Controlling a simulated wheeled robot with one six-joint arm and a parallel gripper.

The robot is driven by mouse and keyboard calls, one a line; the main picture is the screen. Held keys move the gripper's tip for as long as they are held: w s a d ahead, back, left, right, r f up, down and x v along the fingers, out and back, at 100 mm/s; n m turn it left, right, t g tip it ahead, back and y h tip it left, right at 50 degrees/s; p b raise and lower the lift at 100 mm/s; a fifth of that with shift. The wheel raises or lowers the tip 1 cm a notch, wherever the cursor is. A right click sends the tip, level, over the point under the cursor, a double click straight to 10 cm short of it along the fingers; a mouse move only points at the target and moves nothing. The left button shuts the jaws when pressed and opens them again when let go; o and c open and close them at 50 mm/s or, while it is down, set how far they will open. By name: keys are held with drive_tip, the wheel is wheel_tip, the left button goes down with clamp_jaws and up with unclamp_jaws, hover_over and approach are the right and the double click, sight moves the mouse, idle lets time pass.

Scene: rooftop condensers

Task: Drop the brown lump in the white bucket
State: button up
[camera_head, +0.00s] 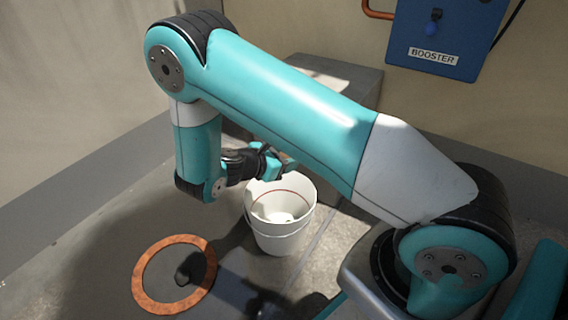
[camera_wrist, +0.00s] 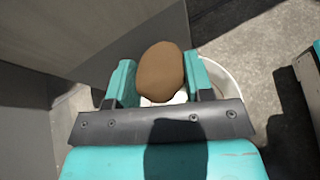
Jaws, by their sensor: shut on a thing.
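My gripper (camera_wrist: 160,88) is shut on the brown lump (camera_wrist: 161,71), which sits between the two teal fingers in the wrist view. In the head view my gripper (camera_head: 281,167) is at the upper rim of the white bucket (camera_head: 283,242), and the lump cannot be made out there. The bucket stands upright on the floor, its inside partly visible with a reddish ring line. In the wrist view part of the bucket's rim (camera_wrist: 232,85) shows behind and to the right of the lump, so the lump is over or near the opening.
A copper-coloured ring (camera_head: 147,300) lies on the floor left of the bucket. A grey block (camera_head: 345,83) stands behind it. A blue box labelled BOOSTER (camera_head: 436,38) is on the back wall. Floor left of the ring is clear.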

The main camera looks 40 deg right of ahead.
wheel_tip(320, 180, down, 6)
drive_tip(key=b, duration=0.7)
drive_tip(key=shift+r, duration=0.2)
drive_tip(key=o, duration=1)
drive_tip(key=shift+c, duration=0.2)
drive_tip(key=shift+r, duration=0.1)
drive_tip(key=p+v, duration=0.9)
drive_tip(key=v, duration=0.8)
drive_tip(key=shift+a+p, duration=0.25)
drive_tip(key=shift+p, duration=0.15)
drive_tip(key=shift+s+r, duration=0.1)
drive_tip(key=shift+r, duration=0.05)
